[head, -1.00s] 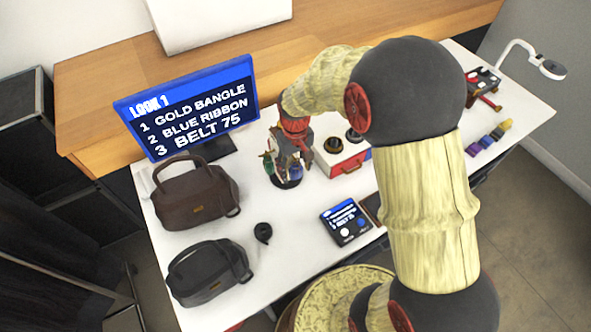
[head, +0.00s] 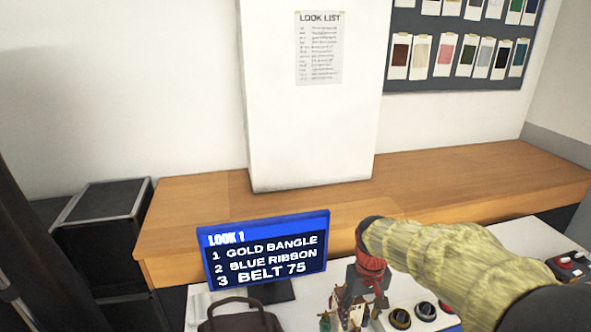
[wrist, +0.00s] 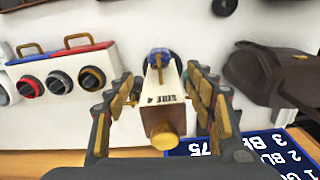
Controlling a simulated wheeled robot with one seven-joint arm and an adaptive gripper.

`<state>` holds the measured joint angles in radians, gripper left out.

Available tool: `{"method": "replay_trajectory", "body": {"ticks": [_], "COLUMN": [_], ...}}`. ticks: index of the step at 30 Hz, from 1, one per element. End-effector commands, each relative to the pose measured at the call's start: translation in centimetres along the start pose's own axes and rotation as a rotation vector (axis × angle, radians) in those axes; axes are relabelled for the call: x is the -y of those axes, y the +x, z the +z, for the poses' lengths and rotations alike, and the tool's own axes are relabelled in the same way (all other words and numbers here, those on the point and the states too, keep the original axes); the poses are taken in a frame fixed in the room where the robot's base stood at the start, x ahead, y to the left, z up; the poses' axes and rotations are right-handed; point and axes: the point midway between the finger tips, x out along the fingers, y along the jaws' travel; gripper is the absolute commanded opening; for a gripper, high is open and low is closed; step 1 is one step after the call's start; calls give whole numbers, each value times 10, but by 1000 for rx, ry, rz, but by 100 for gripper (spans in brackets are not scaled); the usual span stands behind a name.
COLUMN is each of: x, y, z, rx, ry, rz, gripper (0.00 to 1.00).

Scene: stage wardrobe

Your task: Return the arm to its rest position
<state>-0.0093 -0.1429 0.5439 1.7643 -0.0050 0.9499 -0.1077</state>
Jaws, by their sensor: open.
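My gripper (wrist: 162,92) is open in the wrist view, with one finger on each side of a pale upright post (wrist: 166,98) that has dark lettering and a brass-coloured knob at its end. I cannot tell whether the fingers touch the post. A blue piece shows at the post's far end. In the head view my gripper (head: 366,281) is low over the stand with small coloured items (head: 327,321), and its fingers are hard to make out. My arm reaches in from the lower right.
A LOOK 1 screen (head: 268,252) stands left of my gripper. A brown handbag (head: 240,316) is in front of it. A wooden ledge (head: 440,190) and white pillar (head: 312,120) are behind.

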Motion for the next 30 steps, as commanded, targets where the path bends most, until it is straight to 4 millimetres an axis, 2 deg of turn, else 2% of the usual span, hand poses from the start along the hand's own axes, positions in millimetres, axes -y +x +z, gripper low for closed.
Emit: {"method": "replay_trajectory", "body": {"ticks": [2,6,9,13,18,21,25,30], "x": [1,4,7,11,16,18,20,20], "y": [-25,-73,-102,-128,-144,-146,-146,-145], "z": [10,46,78,120,167,184,194,196], "rx": [-43,-137,-208,-300,-401,-439,-463,-465], "ry": [8,33,52,75,101,111,118,119], "rz": [4,12,17,22,24,24,24,24], "gripper": [55,55,55,55,55,55,55,55]}}
